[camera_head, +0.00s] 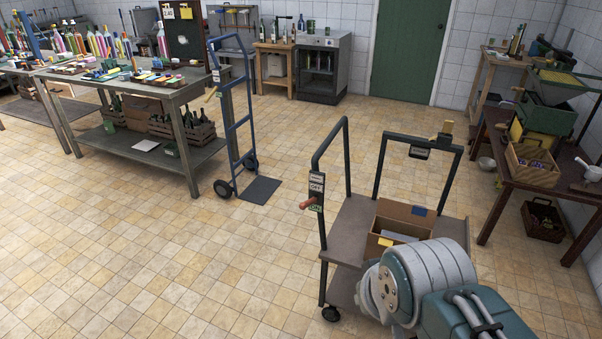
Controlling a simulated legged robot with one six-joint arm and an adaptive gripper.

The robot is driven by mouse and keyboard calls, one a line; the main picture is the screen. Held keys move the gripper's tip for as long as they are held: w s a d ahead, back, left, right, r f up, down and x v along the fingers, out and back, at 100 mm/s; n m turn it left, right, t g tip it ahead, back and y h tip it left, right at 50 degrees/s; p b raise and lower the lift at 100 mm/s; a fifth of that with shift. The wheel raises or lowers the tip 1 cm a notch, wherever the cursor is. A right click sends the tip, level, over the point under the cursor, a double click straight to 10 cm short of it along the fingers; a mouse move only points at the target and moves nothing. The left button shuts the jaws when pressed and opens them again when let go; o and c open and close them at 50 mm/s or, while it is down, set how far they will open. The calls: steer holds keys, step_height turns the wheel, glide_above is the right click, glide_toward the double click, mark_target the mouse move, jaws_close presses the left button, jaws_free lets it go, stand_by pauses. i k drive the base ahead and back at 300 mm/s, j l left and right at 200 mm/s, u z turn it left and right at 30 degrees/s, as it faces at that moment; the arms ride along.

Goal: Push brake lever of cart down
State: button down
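The cart (345,225) stands in the lower middle of the head view, with a grey-brown deck and dark tube handles at both ends. A plate with several labels sits on its left upright. The brake lever (308,203) is a short red-tipped handle at this plate. It sticks out to the left, tilted slightly down, beside a green label (316,208) and below a white label (317,187). My arm covers the cart's right front part. My gripper is not in view, so its distance from the lever cannot be told.
An open cardboard box (397,225) stands on the cart deck. A blue hand truck (236,120) stands behind and left, by a workbench (130,92) with bottles. A table (500,170) with crates is at right. The tiled floor left of the cart is clear.

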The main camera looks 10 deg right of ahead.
mark_target(303, 205)
steer(key=i+l, duration=0.1)
steer(key=i, duration=0.55)
steer(key=i+l+u, duration=0.1)
steer(key=i, duration=0.5)
